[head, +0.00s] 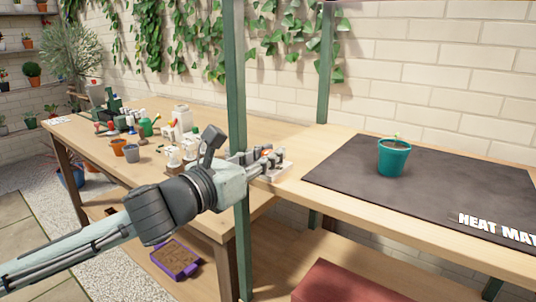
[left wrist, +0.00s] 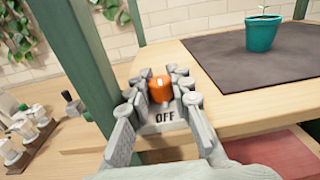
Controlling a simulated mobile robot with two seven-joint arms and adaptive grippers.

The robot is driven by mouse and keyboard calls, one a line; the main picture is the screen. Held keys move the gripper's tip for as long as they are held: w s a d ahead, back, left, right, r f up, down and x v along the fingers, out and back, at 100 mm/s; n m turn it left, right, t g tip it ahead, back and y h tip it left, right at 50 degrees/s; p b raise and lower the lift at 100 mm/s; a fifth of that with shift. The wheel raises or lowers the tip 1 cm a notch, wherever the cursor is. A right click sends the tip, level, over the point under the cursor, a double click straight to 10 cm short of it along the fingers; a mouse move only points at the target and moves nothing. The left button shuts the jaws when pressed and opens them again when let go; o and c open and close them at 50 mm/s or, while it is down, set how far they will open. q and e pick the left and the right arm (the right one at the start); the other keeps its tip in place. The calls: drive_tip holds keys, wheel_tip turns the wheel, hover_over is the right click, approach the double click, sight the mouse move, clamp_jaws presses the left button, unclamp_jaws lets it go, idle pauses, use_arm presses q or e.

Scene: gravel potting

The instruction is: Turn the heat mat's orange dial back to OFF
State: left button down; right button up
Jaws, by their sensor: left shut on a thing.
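The orange dial (left wrist: 159,90) sits on a small pale control box at the bench edge, with the word OFF (left wrist: 165,117) on its near side in the left wrist view. A small pale mark shows on the dial's top; I cannot tell which setting it points to. My left gripper (head: 268,160) reaches in from the left, past the green post, and is shut on the dial. Its fingers (left wrist: 158,92) sit on both sides of the dial. In the head view the fingers mostly hide the dial. The dark heat mat (head: 450,185) lies to the right. My right gripper is not in view.
A teal pot (head: 393,158) with a seedling stands on the mat. A green post (head: 236,80) rises close beside my left wrist. Small pots, bottles and white items (head: 180,118) crowd the left bench. Bare wood lies in front of the mat.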

use_arm(q)
drive_tip(key=c, duration=1.6)
unclamp_jaws()
